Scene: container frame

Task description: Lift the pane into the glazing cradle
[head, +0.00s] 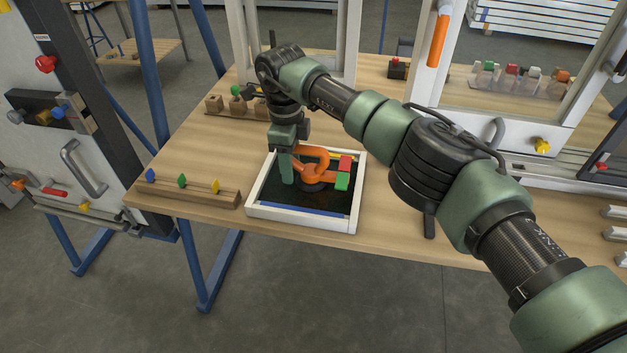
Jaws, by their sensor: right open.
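A white rectangular frame (300,220) lies flat on the wooden bench, with a dark, flat, pane-like surface (290,196) inside it. I cannot tell for certain which part is the pane and which the cradle. An orange curved, handle-like piece (316,172) stands on the dark surface. Red (346,162) and green (342,182) blocks sit at the frame's right side, and a blue strip (304,210) runs along its near side. My right gripper (297,172) points down over the frame, open, at the left of the orange piece; contact is unclear. My left gripper is out of view.
A wooden rack with coloured pegs (190,190) stands left of the frame. Wooden blocks (235,104) sit behind. A tall white window frame with an orange handle (438,40) stands back right. A grey door panel (75,140) is at the left. My right arm crosses the bench's right side.

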